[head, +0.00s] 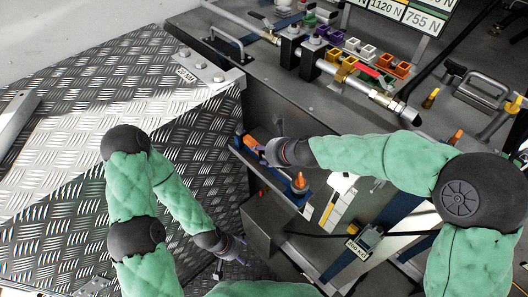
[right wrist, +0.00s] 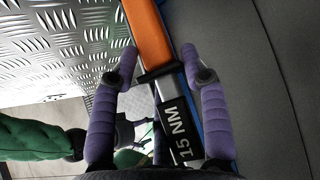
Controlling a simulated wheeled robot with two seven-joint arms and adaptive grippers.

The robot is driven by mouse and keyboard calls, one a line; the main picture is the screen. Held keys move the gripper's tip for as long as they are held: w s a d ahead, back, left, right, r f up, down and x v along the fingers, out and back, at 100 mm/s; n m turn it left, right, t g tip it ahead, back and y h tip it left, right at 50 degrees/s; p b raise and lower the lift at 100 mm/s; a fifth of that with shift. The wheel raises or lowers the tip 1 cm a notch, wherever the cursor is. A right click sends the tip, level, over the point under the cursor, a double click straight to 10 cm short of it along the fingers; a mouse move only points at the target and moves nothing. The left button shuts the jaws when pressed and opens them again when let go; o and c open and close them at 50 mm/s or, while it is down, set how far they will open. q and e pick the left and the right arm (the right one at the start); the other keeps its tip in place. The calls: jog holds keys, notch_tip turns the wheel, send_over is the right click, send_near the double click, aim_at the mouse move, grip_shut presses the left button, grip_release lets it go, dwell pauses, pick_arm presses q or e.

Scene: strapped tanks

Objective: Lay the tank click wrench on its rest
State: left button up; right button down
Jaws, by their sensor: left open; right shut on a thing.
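The click wrench has an orange handle (head: 251,142) and, in the right wrist view, a dark collar, a pale shaft and a black "15 NM" label (right wrist: 174,130). My right gripper (head: 262,149) is shut on it just below the orange grip (right wrist: 150,35); its purple fingers (right wrist: 160,70) flank the wrench. A blue-edged rail (head: 273,176), apparently the rest, runs under and beside the wrench, with an orange-tipped post (head: 299,183) at its near end. I cannot tell whether the wrench touches it. My left gripper (head: 236,246) is open and empty, low beside the tread plate.
A tread-plate surface (head: 75,140) with a "25 NM" bracket (head: 206,73) fills the left. A ratchet strap with a "500 KG" tag (head: 357,250) is at lower right. Grey panel (head: 335,105) lies behind the rail.

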jog(key=shift+r, duration=0.1)
jog(key=c, duration=0.6)
grip_release()
jog(key=shift+o, duration=0.2)
jog(key=shift+v, duration=5.95)
